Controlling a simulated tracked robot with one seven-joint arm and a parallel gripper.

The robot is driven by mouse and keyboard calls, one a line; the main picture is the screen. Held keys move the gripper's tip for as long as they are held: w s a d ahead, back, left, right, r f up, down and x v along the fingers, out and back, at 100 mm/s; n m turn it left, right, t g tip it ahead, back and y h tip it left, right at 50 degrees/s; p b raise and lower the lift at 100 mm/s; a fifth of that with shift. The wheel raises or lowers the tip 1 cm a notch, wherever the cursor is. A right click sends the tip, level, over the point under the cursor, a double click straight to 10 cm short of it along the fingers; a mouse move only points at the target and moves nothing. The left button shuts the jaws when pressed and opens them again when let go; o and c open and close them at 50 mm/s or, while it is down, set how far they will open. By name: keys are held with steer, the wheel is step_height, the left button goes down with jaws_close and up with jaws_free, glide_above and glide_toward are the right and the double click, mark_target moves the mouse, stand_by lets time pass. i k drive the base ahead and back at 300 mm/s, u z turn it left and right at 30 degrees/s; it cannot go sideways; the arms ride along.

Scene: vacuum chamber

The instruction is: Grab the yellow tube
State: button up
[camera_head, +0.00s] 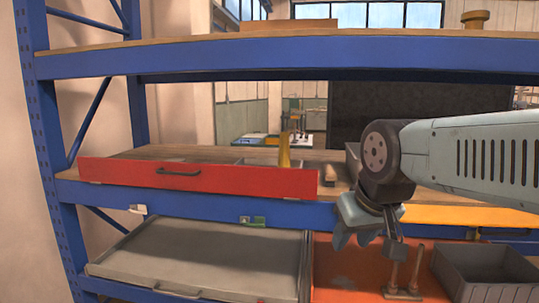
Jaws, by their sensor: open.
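The yellow tube (285,152) stands roughly upright behind the front wall of the red drawer (200,177), near its right end, on the middle shelf. Its lower part is hidden by the drawer front. My gripper (370,238) hangs from my arm to the right of the tube and lower in the picture, in front of the shelf edge. Its jaws are open and I see nothing between them. It is apart from the tube.
The blue shelf rack (290,60) spans the view, with an upper beam above the tube. Below are a grey tray (200,255), an orange-red surface with small wooden pieces (405,285), and a grey bin (485,275).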

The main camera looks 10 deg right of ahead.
mark_target(284, 156)
steer(key=i, duration=1.05)
steer(key=z, duration=0.1)
